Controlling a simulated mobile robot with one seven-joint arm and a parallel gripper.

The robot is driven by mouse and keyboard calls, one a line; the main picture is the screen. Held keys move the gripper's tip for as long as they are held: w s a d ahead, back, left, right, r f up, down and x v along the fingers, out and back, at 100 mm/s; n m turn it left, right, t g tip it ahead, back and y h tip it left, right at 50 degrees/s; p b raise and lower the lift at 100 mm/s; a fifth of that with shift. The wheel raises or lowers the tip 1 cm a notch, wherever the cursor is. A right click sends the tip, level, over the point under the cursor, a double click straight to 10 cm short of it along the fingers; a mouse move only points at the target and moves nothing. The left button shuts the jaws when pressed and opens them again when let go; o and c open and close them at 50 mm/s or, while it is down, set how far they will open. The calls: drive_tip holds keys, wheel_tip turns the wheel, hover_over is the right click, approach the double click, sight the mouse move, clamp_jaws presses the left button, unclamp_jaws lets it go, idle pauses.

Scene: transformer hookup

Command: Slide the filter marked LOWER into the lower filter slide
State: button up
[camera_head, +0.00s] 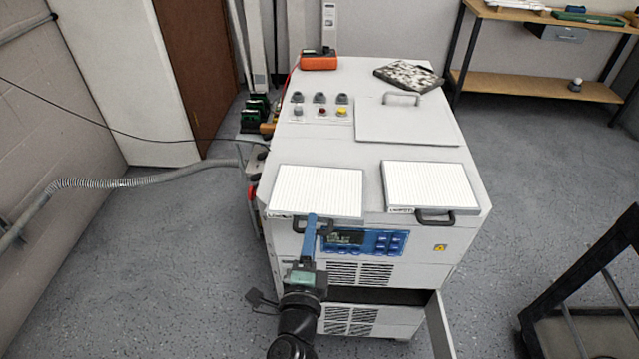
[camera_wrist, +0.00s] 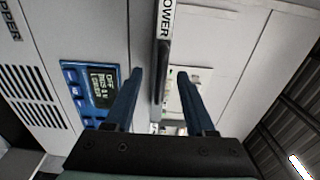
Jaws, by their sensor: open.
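Two white pleated filters lie on top of the grey cabinet. The left one, the LOWER filter (camera_head: 316,189), has a black front handle. Its handle (camera_wrist: 158,85) and part of its label, reading "OWER" (camera_wrist: 166,18), show in the wrist view. My gripper (camera_head: 311,220) is at this handle; in the wrist view its blue fingers (camera_wrist: 160,74) are open, one on each side of it. I cannot tell whether they touch it. The right filter (camera_head: 430,186) lies apart, its label too small to read. A dark opening (camera_head: 402,296) shows low in the cabinet front.
An open door (camera_head: 438,326) sticks out at the cabinet's lower right. A blue control panel (camera_head: 362,242) and vents (camera_head: 360,272) are on the front. A grey lid (camera_head: 405,121) and an orange meter (camera_head: 319,62) are further back. A dark cart (camera_head: 590,290) stands at right.

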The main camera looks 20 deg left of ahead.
drive_tip(key=shift+s, duration=0.1)
drive_tip(key=v, duration=0.6)
drive_tip(key=shift+s, duration=0.4)
drive_tip(key=shift+d, duration=0.1)
drive_tip(key=shift+c, duration=0.6)
approach(317, 199)
drive_tip(key=shift+f+p+x, duration=0.15)
drive_tip(key=shift+f+x, duration=0.1)
drive_tip(key=shift+x, duration=0.95)
drive_tip(key=shift+f+p+x, duration=0.15)
drive_tip(key=shift+f+x, duration=0.1)
drive_tip(key=shift+x, duration=1)
drive_tip(key=shift+c, duration=0.3)
